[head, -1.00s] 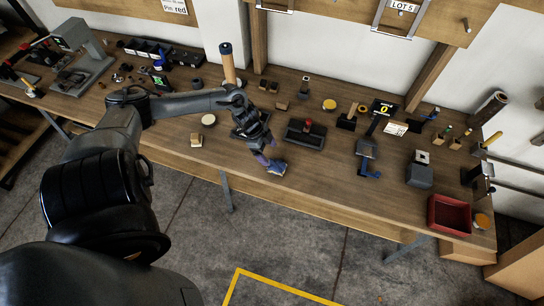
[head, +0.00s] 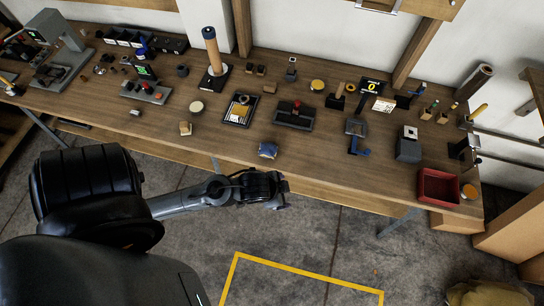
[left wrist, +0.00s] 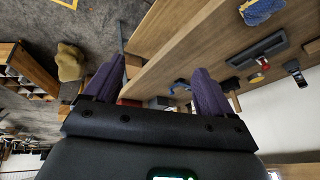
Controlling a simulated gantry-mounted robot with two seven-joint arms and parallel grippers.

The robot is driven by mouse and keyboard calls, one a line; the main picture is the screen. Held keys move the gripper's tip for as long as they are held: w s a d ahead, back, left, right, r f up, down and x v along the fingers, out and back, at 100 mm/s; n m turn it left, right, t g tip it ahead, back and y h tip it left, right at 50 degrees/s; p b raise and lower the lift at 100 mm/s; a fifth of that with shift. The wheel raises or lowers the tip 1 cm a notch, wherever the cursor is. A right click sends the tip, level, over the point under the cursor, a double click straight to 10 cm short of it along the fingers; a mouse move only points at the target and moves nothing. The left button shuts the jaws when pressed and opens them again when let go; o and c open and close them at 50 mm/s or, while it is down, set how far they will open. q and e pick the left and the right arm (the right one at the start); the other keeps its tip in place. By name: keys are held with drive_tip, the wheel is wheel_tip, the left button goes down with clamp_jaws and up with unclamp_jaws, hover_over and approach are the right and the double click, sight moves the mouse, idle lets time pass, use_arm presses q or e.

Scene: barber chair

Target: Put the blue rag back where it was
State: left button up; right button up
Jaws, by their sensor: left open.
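The blue rag (head: 268,150) lies as a small folded bundle on the workbench (head: 330,163), close to its front edge. It also shows at the top right of the left wrist view (left wrist: 262,10). My left gripper (head: 283,200) is in front of the bench edge, apart from the rag. In the left wrist view its two purple fingers are spread, with nothing held between them (left wrist: 157,78). My right gripper is in neither view.
Behind the rag are a black tray with a red-topped item (head: 294,115) and a framed tray with yellow contents (head: 240,110). A small tan block (head: 186,128) lies to the left. A red bin (head: 438,187) stands at the right. Bare wood surrounds the rag.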

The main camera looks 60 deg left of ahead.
use_arm(q)
drive_tip(key=s+d+r+n+g, duration=0.1)
drive_tip(key=s+d+r+n, duration=0.1)
drive_tip(key=s+r, duration=0.1)
drive_tip(key=shift+s+r+g, duration=0.3)
drive_tip(key=shift+s+r, duration=0.05)
drive_tip(key=shift+s, duration=0.35)
drive_tip(key=shift+r, duration=0.1)
wheel_tip(320, 180, up, 16)
drive_tip(key=p, duration=1.5)
drive_tip(key=shift+f+p, duration=0.2)
drive_tip(key=shift+p, duration=0.15)
